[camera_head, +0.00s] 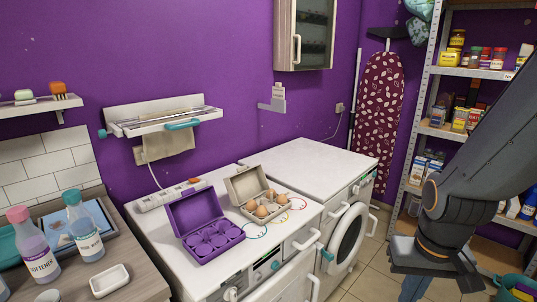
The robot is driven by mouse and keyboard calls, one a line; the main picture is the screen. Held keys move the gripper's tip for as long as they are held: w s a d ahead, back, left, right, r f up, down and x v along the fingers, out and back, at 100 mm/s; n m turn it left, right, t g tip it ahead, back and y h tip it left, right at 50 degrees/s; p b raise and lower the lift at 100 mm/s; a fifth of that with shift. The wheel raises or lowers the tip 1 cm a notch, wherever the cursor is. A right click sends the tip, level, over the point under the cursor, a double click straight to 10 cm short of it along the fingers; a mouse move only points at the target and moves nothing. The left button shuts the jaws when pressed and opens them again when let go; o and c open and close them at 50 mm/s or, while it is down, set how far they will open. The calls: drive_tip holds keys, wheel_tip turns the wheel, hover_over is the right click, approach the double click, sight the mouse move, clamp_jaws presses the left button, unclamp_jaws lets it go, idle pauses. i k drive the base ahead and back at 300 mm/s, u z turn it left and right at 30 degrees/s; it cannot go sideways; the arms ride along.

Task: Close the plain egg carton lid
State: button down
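The plain grey-beige egg carton (268,217) sits on the white washing machine top in the middle of the view. Its lid (244,185) stands open, tilted up at the back left side of the tray. Several brown eggs sit in the tray. A purple egg carton (214,243) stands close to its left, also with its lid (195,211) up; its cups look empty. My arm is at the right of the view, well apart from both cartons.
A second white appliance top (310,166) is clear. A wall rack with a towel (168,145) hangs behind. Shelves (462,72) stand at right.

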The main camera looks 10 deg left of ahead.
sight(246, 185)
drive_tip(key=u, duration=0.05)
drive_tip(key=i, duration=0.65)
drive_tip(key=u, duration=0.75)
drive_tip(key=i, duration=0.5)
drive_tip(key=u, duration=0.5)
